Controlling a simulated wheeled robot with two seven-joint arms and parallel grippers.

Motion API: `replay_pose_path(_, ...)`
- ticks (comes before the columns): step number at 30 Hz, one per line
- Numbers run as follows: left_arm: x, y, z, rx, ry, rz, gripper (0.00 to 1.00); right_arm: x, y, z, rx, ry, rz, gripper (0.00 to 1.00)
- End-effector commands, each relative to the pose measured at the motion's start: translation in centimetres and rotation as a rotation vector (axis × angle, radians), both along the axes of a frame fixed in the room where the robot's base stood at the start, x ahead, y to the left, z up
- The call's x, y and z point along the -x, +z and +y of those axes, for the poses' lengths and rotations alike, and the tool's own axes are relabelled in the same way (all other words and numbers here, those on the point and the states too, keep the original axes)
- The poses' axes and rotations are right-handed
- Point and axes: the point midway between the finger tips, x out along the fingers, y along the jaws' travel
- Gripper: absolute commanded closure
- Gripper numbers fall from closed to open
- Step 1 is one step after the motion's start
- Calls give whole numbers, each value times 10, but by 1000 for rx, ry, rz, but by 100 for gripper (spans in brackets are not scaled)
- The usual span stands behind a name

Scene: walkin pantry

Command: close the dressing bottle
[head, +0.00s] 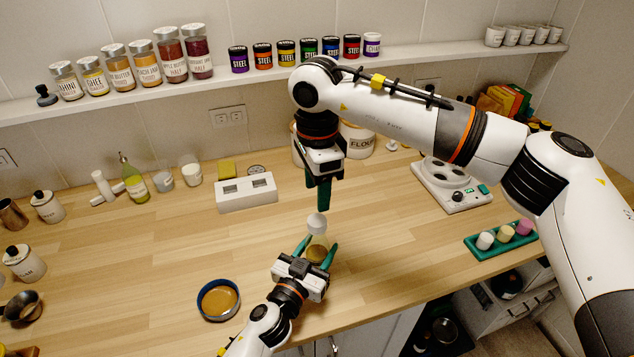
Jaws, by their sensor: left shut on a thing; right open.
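The dressing bottle (317,251), a small container with brownish contents, is between the green fingers of my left gripper (317,250), low over the front middle of the wooden counter. My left gripper is shut on it. A round white cap (316,223) shows at the top of the bottle; I cannot tell whether it is seated or only resting there. My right gripper (318,207) points straight down from above, open, with its green fingers just over the cap. The lower part of the bottle is hidden by my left gripper.
A blue-rimmed bowl (219,300) stands front left on the counter (400,240). A white block (247,195) with two slots, a green-liquid bottle (134,182) and cups stand behind. A green tray (500,239) with small jars is at the right. A shelf (250,77) of jars runs along the wall.

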Motion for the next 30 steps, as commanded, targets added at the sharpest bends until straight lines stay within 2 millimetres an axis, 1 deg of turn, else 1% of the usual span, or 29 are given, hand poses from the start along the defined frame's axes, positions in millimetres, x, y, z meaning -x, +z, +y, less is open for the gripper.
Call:
replay_pose_path(1, 0, 1, 0, 0, 0, -1, 100, 0, 1, 0, 0, 97, 0, 49)
replay_pose_path(6, 0, 1, 0, 0, 0, -1, 100, 0, 3, 0, 0, 415, 1, 49)
replay_pose_path(9, 0, 1, 0, 0, 0, -1, 100, 0, 4, 0, 0, 561, 1, 49)
replay_pose_path(12, 0, 1, 0, 0, 0, -1, 100, 0, 5, 0, 0, 664, 1, 49)
replay_pose_path(15, 0, 1, 0, 0, 0, -1, 100, 0, 5, 0, 1, 726, 1, 49)
replay_pose_path(18, 0, 1, 0, 0, 0, -1, 100, 0, 5, 0, 1, 752, 1, 49)
replay_pose_path(26, 0, 1, 0, 0, 0, -1, 100, 0, 5, 0, 1, 755, 1, 49)
replay_pose_path(30, 0, 1, 0, 0, 0, -1, 100, 0, 1, 0, 0, 754, 2, 49)
